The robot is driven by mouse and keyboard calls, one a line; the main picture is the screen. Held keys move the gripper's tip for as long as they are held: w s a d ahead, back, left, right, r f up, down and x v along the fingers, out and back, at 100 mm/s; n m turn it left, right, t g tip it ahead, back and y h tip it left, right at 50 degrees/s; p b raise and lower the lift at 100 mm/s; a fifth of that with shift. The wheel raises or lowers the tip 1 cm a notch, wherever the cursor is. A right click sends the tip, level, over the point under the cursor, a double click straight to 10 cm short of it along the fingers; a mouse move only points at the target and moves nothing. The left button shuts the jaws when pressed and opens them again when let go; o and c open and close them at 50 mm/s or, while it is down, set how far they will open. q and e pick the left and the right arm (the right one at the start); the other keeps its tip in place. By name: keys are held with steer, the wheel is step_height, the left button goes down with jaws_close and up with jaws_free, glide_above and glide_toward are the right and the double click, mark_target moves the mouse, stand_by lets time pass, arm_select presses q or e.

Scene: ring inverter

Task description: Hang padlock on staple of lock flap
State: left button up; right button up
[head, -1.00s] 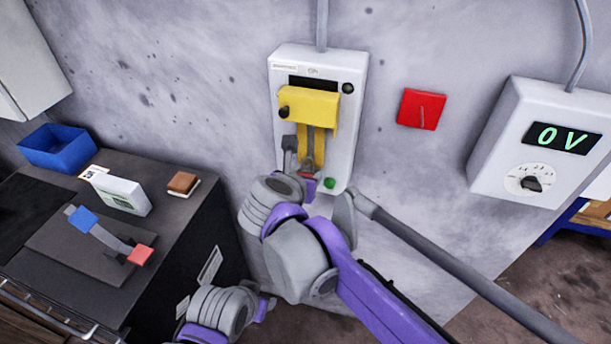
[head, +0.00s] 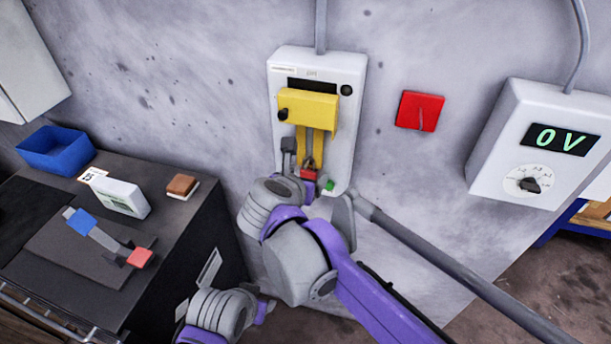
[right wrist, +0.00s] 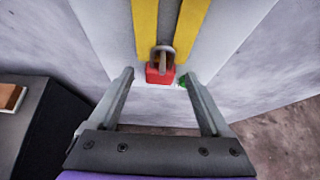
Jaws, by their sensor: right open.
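The red padlock (head: 309,174) with its metal shackle is at the lower end of the yellow lock flap (head: 310,106) on the white wall box. In the right wrist view the padlock (right wrist: 159,75) hangs upright, its shackle up against the strip of the flap (right wrist: 168,20). The shackle hides the staple, so I cannot see exactly how they link. My right gripper (head: 308,167) is open, one finger on each side of the padlock. In the right wrist view gaps show between the padlock and both fingers.
A green button (head: 328,185) sits at the box's lower edge, close to my right finger. A red wall switch (head: 420,110) and a meter reading 0 V (head: 548,140) are to the right. A dark bench (head: 170,225) with a blue bin (head: 56,148) stands at left.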

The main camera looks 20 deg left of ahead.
steer(key=v, duration=1.1)
steer(key=shift+f, duration=0.1)
